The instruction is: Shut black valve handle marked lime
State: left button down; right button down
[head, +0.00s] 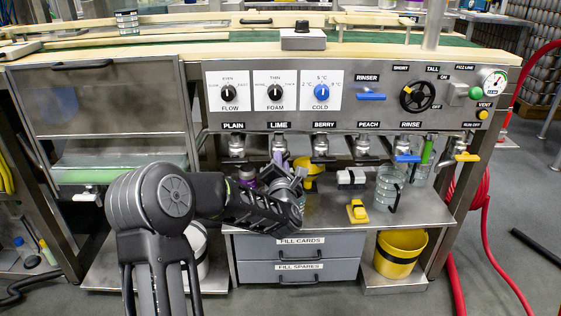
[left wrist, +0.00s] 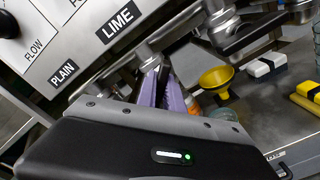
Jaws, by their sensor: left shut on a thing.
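The valve under the LIME label sits on the steel panel in the head view (head: 279,143); its body also shows in the left wrist view (left wrist: 146,54). My left gripper (head: 281,160) is raised to this valve from below and in front. In the left wrist view its lilac fingers (left wrist: 166,92) are closed together just below the valve body, around a dark narrow piece that appears to be the black lime handle (left wrist: 163,74). Most of the handle is hidden by the fingers, so its exact angle is unclear. My right gripper is not in view.
The plain valve (head: 236,145) and berry valve (head: 320,145) hang close on either side. On the shelf below are a yellow funnel (left wrist: 216,78), a black-and-white block (head: 351,177), a yellow block (head: 357,211) and a clear jug (head: 388,188).

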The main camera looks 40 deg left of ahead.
pick_arm(q)
jog(key=m+b, duration=0.1)
jog(key=m, duration=0.3)
jog(key=shift+d+f+b, duration=0.1)
jog(key=shift+f+b, duration=0.05)
jog(key=shift+b, duration=0.25)
jog(key=shift+m+b, duration=0.35)
jog(key=shift+m, duration=1.95)
jog(key=c, duration=1.5)
grip_release()
